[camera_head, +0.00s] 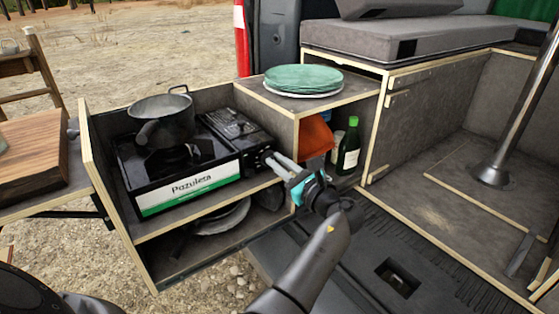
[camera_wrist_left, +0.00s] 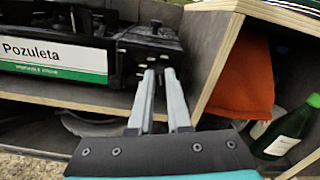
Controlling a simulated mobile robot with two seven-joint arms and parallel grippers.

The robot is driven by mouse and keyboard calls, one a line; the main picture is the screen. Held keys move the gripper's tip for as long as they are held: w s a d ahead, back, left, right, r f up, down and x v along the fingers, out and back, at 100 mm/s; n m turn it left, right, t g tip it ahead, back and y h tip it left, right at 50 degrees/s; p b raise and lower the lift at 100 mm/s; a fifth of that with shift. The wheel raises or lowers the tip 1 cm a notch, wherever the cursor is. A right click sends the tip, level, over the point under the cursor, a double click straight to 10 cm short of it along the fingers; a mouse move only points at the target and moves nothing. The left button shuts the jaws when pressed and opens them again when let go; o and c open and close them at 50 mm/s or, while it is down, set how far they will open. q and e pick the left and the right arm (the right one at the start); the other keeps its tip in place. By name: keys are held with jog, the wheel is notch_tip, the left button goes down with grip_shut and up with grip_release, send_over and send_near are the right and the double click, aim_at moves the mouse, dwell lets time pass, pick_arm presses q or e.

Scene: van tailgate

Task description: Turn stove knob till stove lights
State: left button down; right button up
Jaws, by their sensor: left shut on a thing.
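The black camping stove (camera_head: 190,190), with a white and green "Pozuleta" label, stands on the upper shelf of the pull-out kitchen box. A dark pot (camera_head: 162,120) sits over its burner; I see no flame. My left gripper (camera_head: 271,160) reaches the right end of the stove's front, where the stove knob is. In the left wrist view its two grey fingers (camera_wrist_left: 157,72) are close together at the dark knob area and are shut on the knob. The knob itself is mostly hidden by the fingertips. My right gripper is not in view.
Green plates (camera_head: 303,77) are stacked on the box top. An orange cloth (camera_head: 316,137) and a green bottle (camera_head: 349,147) stand in the compartment right of my gripper. Pans (camera_head: 222,217) lie on the lower shelf. A wooden table (camera_head: 30,155) is at left.

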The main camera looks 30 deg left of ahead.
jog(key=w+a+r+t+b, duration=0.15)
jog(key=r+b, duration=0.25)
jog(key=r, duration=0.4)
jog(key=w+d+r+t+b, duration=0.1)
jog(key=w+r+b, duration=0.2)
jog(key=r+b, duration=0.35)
pick_arm(q)
jog(key=shift+s+a+f+n, duration=0.1)
jog(key=shift+f+n, duration=0.25)
jog(key=shift+n, duration=3.2)
jog(key=shift+s+f+n, duration=0.15)
jog(key=shift+f+n, duration=0.2)
jog(key=shift+n, duration=3.25)
jog(key=shift+s+a+f+n, duration=0.1)
jog(key=shift+f+n, duration=0.25)
jog(key=shift+n, duration=3.2)
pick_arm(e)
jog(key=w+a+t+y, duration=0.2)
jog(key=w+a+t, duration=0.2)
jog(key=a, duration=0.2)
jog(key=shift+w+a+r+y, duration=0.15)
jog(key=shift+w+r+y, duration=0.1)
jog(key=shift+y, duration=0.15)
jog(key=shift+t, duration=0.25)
pick_arm(q)
jog(key=c, duration=0.9)
grip_release()
jog(key=shift+o, duration=0.2)
